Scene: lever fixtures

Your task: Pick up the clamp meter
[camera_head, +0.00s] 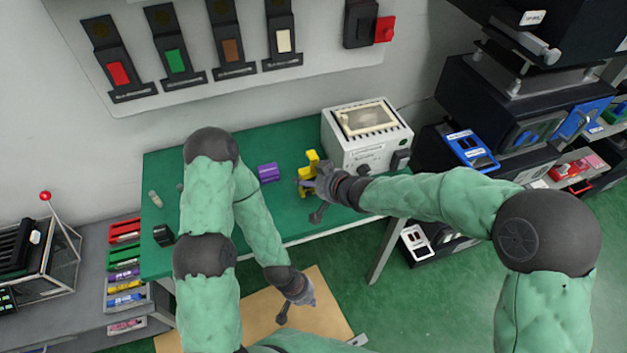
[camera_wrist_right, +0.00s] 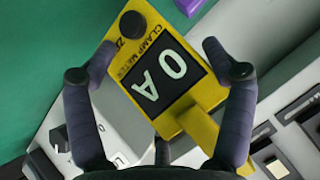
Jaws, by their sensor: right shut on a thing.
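The yellow clamp meter (camera_head: 309,165) is on the right part of the green table in the head view. In the right wrist view the clamp meter (camera_wrist_right: 158,75) shows its black display with "0 A" and a dark round knob. My right gripper (camera_head: 318,185) is at the meter. In the wrist view its purple-padded fingers (camera_wrist_right: 160,70) lie on both sides of the meter and are shut on it. I cannot tell whether the meter touches the table. My left gripper (camera_head: 293,303) hangs low in front of the table, over a tan board; its finger opening is too small to tell.
A white box-shaped device (camera_head: 367,138) stands right of the meter, close to my right gripper. A purple object (camera_head: 268,172) lies to the left on the green table (camera_head: 300,225). Black equipment (camera_head: 510,110) stands at the right. Levers with coloured plates (camera_head: 177,60) hang on the wall.

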